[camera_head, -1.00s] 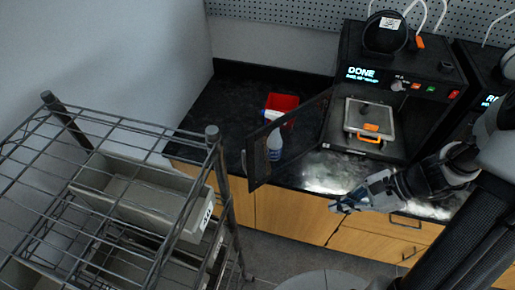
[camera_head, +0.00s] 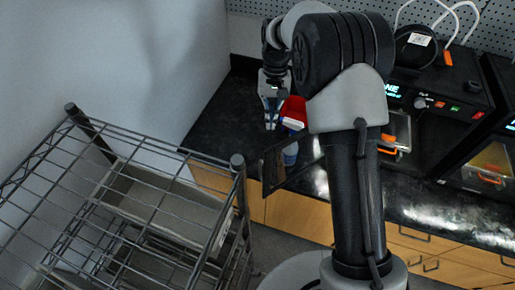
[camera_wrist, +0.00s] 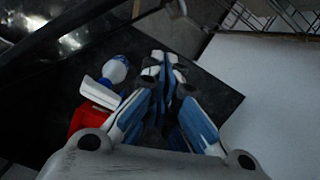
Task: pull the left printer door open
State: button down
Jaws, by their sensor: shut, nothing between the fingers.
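The left printer (camera_head: 440,92) is partly hidden behind my arm, and only part of its display shows. Its dark-framed door (camera_head: 273,172) stands swung out to the left over the counter's front edge. My arm hides the hinge side and much of the panel. My gripper (camera_head: 271,120) is shut and empty, pointing down over the counter behind and left of the door, beside the red bin. In the wrist view my blue and white fingers (camera_wrist: 162,62) are together, apart from the bottle and bin.
A wire rack (camera_head: 238,165) stands in front at left. Another printer (camera_head: 490,165) is at right.

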jog(key=w+a+f+p, duration=0.1)
jog(key=w+a+f, duration=0.1)
jog(key=a+f, duration=0.15)
jog(key=s+f, duration=0.6)
jog(key=f, duration=0.4)
jog(key=shift+n, duration=0.4)
jog(key=shift+s+d, duration=0.15)
